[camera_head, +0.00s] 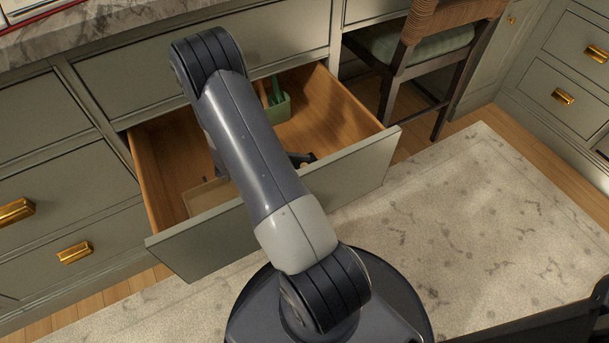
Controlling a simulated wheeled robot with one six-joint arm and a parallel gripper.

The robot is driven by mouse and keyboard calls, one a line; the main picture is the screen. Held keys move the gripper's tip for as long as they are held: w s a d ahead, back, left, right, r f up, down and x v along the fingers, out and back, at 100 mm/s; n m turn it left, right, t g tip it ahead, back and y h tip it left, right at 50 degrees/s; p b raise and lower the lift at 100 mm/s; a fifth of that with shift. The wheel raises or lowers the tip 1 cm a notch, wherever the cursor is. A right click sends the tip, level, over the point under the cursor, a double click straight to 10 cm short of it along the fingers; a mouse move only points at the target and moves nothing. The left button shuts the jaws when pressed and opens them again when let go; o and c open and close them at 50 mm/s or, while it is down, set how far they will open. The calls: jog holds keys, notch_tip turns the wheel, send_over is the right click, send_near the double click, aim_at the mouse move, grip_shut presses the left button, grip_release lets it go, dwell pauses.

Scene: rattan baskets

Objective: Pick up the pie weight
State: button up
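No pie weight can be made out. A pulled-out wooden drawer (340,112) with a grey-green front lies below my arm. My arm crosses over it and hides much of its inside. A dark part of my gripper (300,158) shows at the right of the arm, inside the drawer outline. The rest of the gripper is hidden behind the arm, so its opening and anything in it cannot be seen. A light green container (283,111) with green items in it stands at the drawer's back. A tan flat-sided object (205,197) lies near the front left, partly covered by the arm.
A marble counter (120,25) is above the drawers at the top left. A woven chair (425,45) with a green seat stands right of the open drawer. More cabinets with brass handles flank both sides. A pale patterned rug (480,230) lies clear at right.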

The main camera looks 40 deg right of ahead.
jog(key=shift+d, duration=0.1)
jog(key=shift+s, duration=0.1)
grip_shut()
dwell(0.4)
